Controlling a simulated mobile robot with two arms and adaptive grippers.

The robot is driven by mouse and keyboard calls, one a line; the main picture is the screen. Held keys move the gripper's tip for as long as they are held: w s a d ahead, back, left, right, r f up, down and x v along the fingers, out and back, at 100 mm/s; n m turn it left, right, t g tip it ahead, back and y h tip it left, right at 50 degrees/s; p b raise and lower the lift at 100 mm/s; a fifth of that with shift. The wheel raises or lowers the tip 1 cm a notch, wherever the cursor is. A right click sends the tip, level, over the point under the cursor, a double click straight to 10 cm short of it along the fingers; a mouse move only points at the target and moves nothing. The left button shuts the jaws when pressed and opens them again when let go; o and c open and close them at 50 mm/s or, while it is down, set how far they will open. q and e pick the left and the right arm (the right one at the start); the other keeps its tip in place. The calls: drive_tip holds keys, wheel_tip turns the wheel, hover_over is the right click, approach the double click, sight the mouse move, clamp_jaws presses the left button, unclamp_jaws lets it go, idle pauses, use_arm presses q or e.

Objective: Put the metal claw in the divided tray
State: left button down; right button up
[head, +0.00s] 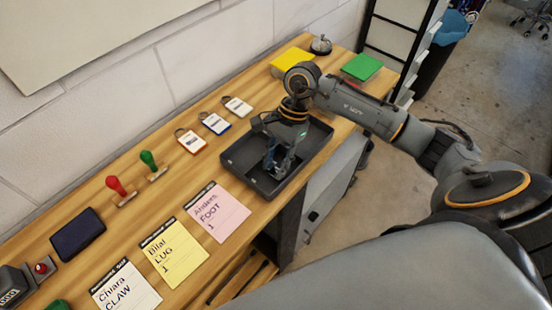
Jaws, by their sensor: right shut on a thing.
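The dark divided tray (318,139) lies on the wooden bench near its front edge. My right gripper (275,160) reaches down into the tray area, fingers pointing down, and is shut on a small metallic piece, likely the metal claw. The fingers hide most of the piece, so its shape is unclear. I cannot tell whether it touches the tray floor or which compartment it is over. The tray's dividers are mostly hidden. My left gripper is out of view.
Paper notes reading FOOT (218,211), LUG (174,254) and CLAW (125,288) lie left of the tray. Tags (215,123) lie behind it. Red (118,189) and green (151,164) stamps stand farther left. Yellow (290,60) and green (362,67) blocks are at the far end.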

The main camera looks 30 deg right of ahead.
drive_tip(key=shift+f, duration=0.15)
drive_tip(key=o, duration=0.8)
drive_tip(key=shift+w+r, duration=0.1)
drive_tip(key=shift+r, duration=0.2)
drive_tip(key=b+v, duration=0.3)
drive_tip(key=v, duration=0.8)
drive_tip(key=shift+d+r+b, duration=0.25)
drive_tip(key=shift+r+b, duration=0.05)
drive_tip(key=shift+b, duration=0.05)
